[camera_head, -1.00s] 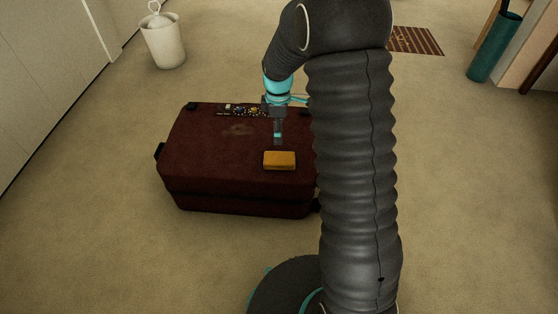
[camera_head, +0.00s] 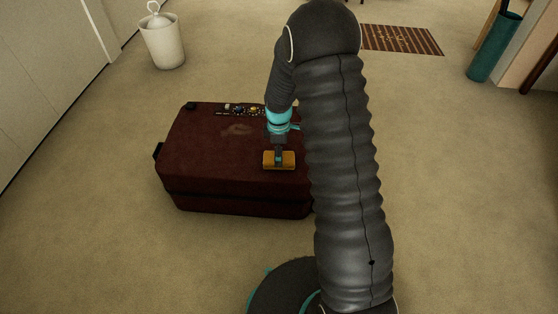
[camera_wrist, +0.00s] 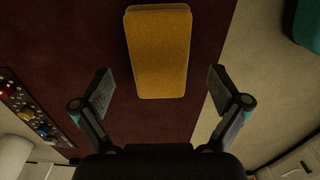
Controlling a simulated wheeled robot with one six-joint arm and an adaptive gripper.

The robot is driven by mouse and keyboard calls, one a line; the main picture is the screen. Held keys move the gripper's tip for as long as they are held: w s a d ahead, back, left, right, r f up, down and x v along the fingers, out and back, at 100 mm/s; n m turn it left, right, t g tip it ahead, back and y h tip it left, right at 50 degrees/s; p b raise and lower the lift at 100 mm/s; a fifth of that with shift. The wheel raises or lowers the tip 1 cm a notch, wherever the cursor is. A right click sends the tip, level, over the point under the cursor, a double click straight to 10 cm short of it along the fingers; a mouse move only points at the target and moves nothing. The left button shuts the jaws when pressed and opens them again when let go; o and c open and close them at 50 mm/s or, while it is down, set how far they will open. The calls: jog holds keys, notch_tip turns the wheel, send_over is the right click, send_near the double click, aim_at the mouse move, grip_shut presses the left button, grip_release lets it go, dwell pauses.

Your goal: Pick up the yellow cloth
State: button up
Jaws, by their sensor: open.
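The yellow cloth (camera_head: 271,165) is a folded, block-like piece lying on top of the dark red suitcase (camera_head: 215,170), near its front right. In the wrist view the cloth (camera_wrist: 159,55) is at the top centre, past the fingertips. My gripper (camera_head: 279,157) is right at the cloth in the head view and hides part of it. In the wrist view my gripper (camera_wrist: 160,90) has its two fingers spread wide, one to each side of the cloth's line, with nothing held. I cannot tell whether the fingers touch the suitcase top.
A strip of small colourful items (camera_head: 240,110) lies along the suitcase's back edge. A white bin (camera_head: 163,42) stands at the back left, and a teal cylinder (camera_head: 492,48) at the back right. A striped mat (camera_head: 402,40) lies behind. The carpet left of the suitcase is clear.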

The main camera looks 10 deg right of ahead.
notch_tip(320, 180, down, 3)
jog(key=shift+r, duration=0.1)
jog(key=c, duration=1.2)
jog(key=shift+r, duration=0.45)
jog(key=r, duration=0.2)
jog(key=d+r, duration=0.1)
jog(key=r, duration=0.1)
jog(key=shift+s, duration=0.1)
jog(key=s+d+r, duration=0.1)
jog(key=d+r, duration=0.1)
jog(key=d, duration=0.1)
jog(key=s+d+r, duration=0.1)
jog(key=d+r, duration=0.1)
jog(key=d, duration=0.1)
jog(key=s+d+r, duration=0.1)
jog(key=d+r, duration=0.1)
jog(key=d, duration=0.2)
jog(key=shift+s+p, duration=0.3)
jog(key=shift+p, duration=0.1)
